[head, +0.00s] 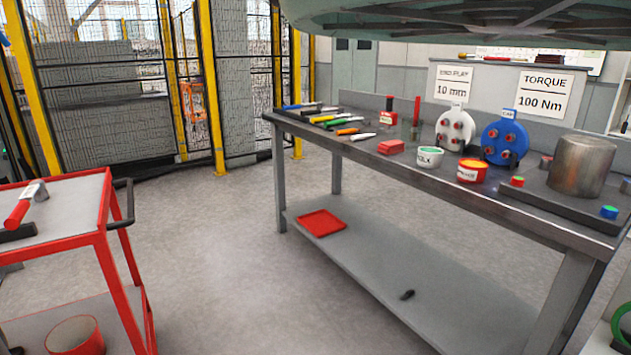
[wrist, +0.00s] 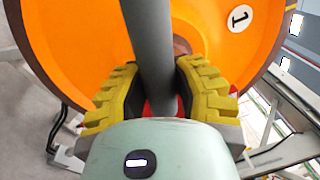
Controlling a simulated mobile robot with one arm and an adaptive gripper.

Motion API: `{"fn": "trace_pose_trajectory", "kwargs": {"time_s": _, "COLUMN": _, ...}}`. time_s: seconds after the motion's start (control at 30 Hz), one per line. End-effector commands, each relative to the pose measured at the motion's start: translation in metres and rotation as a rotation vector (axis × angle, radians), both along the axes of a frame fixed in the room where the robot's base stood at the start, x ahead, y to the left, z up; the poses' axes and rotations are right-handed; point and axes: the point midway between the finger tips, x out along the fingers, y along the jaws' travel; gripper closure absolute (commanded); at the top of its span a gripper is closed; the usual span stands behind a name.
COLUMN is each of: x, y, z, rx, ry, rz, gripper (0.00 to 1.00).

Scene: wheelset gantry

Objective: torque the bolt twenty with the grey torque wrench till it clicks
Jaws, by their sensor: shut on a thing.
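In the wrist view, my gripper (wrist: 160,92) has yellow ribbed fingers closed on a thick grey bar (wrist: 155,40), which looks like the grey torque wrench. The bar runs upward in the picture, in front of an orange wheel (wrist: 85,50) with a white label "1" (wrist: 239,17). A bit of red shows between the fingers, low on the bar. The working end of the wrench is out of view, so I cannot tell whether it touches a bolt. Bolt twenty cannot be made out in either view. My gripper is not in the head view.
In the head view, a workbench (head: 470,197) carries hand tools, tins, white and blue bolted covers and a metal cylinder (head: 580,166). A sign (head: 543,96) reads "TORQUE 100 Nm". A red trolley (head: 85,215) stands left. The floor (head: 210,240) between is clear. Yellow-post fencing stands behind.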

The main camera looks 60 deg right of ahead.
Motion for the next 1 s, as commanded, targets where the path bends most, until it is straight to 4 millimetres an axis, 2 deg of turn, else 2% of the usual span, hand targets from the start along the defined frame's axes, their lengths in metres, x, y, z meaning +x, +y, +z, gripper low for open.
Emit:
{"fn": "trace_pose_trajectory", "kwargs": {"time_s": 0.03, "x": -0.003, "y": 0.001, "z": -0.006, "rx": -0.005, "ry": -0.021, "rz": 0.003, "gripper": 1.00}}
{"fn": "trace_pose_trajectory", "kwargs": {"time_s": 0.43, "x": -0.003, "y": 0.001, "z": -0.006, "rx": -0.014, "ry": -0.043, "rz": 0.001, "gripper": 1.00}}
{"fn": "trace_pose_trajectory", "kwargs": {"time_s": 0.73, "x": -0.006, "y": 0.003, "z": -0.044, "rx": -0.076, "ry": -0.193, "rz": 0.001, "gripper": 1.00}}
{"fn": "trace_pose_trajectory", "kwargs": {"time_s": 1.0, "x": -0.006, "y": 0.003, "z": -0.044, "rx": -0.095, "ry": -0.242, "rz": 0.001, "gripper": 1.00}}
